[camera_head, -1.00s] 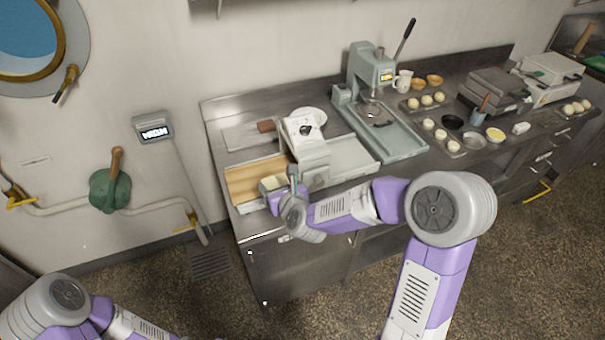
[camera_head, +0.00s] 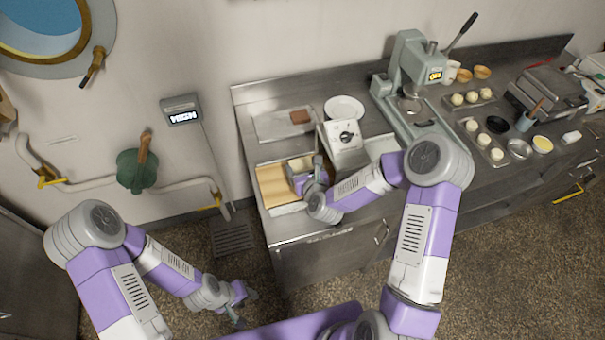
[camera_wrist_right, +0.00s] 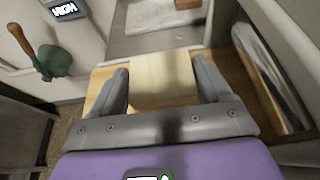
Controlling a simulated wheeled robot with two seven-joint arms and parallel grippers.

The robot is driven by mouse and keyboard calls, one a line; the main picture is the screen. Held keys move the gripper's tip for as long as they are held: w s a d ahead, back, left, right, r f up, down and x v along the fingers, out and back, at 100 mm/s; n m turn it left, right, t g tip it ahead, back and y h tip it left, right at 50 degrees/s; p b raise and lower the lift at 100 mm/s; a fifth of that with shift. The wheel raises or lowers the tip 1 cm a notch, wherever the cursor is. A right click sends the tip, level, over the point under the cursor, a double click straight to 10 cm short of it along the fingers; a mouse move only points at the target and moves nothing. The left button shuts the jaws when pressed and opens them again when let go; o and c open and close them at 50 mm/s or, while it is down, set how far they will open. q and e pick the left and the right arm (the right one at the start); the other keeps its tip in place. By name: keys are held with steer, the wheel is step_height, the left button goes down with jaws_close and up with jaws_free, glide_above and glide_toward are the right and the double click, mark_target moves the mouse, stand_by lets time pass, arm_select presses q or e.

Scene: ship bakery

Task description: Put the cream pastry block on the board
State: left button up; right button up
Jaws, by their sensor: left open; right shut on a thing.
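The cream pastry block (camera_head: 299,163) is pale and square-edged. It sits between the fingers of my right gripper (camera_head: 306,178), which is shut on it. In the right wrist view the block (camera_wrist_right: 165,78) fills the gap between both fingers of the right gripper (camera_wrist_right: 165,92). The tan wooden board (camera_head: 272,186) lies on the counter's left end. The block is over its right part; whether it touches the board I cannot tell. The board also shows beside the fingers in the right wrist view (camera_wrist_right: 98,84). My left gripper (camera_head: 243,308) is open and empty, low over the floor.
A pale machine with a dial (camera_head: 345,143) stands close right of the block. Behind the board is a metal tray (camera_head: 270,126) with a brown block (camera_head: 299,117), and a white plate (camera_head: 344,108). A press (camera_head: 408,72) and dough trays stand further right. The board's left part is bare.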

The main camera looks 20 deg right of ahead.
step_height(320, 180, down, 3)
steer(key=shift+f, duration=0.35)
steer(key=shift+f+b, duration=0.15)
steer(key=shift+b, duration=0.2)
steer(key=o, duration=1)
